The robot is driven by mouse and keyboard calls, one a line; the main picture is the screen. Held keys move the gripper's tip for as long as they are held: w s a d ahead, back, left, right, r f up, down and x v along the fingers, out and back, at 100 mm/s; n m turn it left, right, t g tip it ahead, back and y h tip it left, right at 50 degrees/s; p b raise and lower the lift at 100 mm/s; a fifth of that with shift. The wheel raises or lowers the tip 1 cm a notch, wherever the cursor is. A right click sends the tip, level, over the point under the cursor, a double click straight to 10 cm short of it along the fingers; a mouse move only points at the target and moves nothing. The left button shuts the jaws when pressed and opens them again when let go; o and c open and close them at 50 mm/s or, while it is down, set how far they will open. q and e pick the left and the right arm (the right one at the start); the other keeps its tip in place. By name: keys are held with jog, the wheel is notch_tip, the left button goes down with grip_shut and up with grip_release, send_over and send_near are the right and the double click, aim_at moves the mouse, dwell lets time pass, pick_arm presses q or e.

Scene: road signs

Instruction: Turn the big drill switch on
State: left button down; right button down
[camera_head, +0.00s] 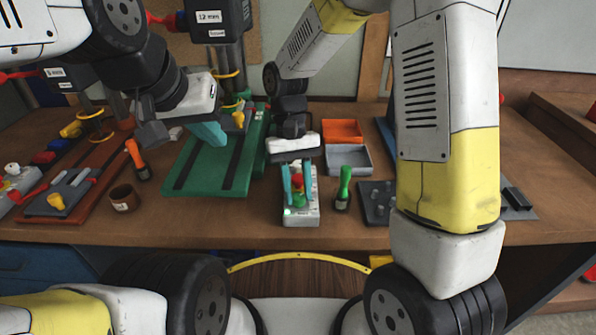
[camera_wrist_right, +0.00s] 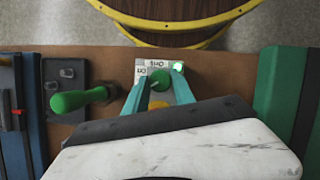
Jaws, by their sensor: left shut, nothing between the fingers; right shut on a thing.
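The switch box (camera_head: 301,218) is a small pale box at the front of the bench, with "On" and "Off" lettering (camera_wrist_right: 155,64) in the right wrist view. A small green lamp (camera_wrist_right: 178,67) glows at its corner; it also glows in the head view (camera_head: 287,212). My right gripper (camera_head: 298,190) points down at the box, its teal fingers on either side of a green knob (camera_wrist_right: 159,78) and shut on it. The big drill, labelled 12 mm (camera_head: 208,17), stands behind the green base (camera_head: 215,170). My left gripper (camera_head: 212,134) is shut and empty above that base.
A green-handled tool (camera_head: 343,190) stands close right of the box. Orange (camera_head: 343,131) and grey (camera_head: 348,160) trays lie behind it. A brown cup (camera_head: 124,198) and an orange-handled tool (camera_head: 138,160) stand left. A smaller drill with a red base (camera_head: 85,190) is at far left.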

jog(key=c, duration=1.1)
grip_release()
jog(key=v, duration=0.7)
jog(key=shift+w+r, duration=0.15)
jog(key=shift+r, duration=0.2)
jog(key=s+d+r+m+t+y, duration=0.1)
jog(key=s+d+r+t, duration=0.2)
jog(key=d+r, duration=0.1)
jog(key=s+d+r+t+y, duration=0.1)
jog(key=s+d+r+t, duration=0.2)
jog(key=d, duration=0.3)
jog(key=s+d+r+m+t+y, duration=0.1)
jog(key=s+d+r+t, duration=0.2)
jog(key=d+r+t, duration=0.1)
jog(key=shift+s+d+r+m+t, duration=0.3)
jog(key=shift+d+r, duration=0.1)
jog(key=shift+d, duration=0.15)
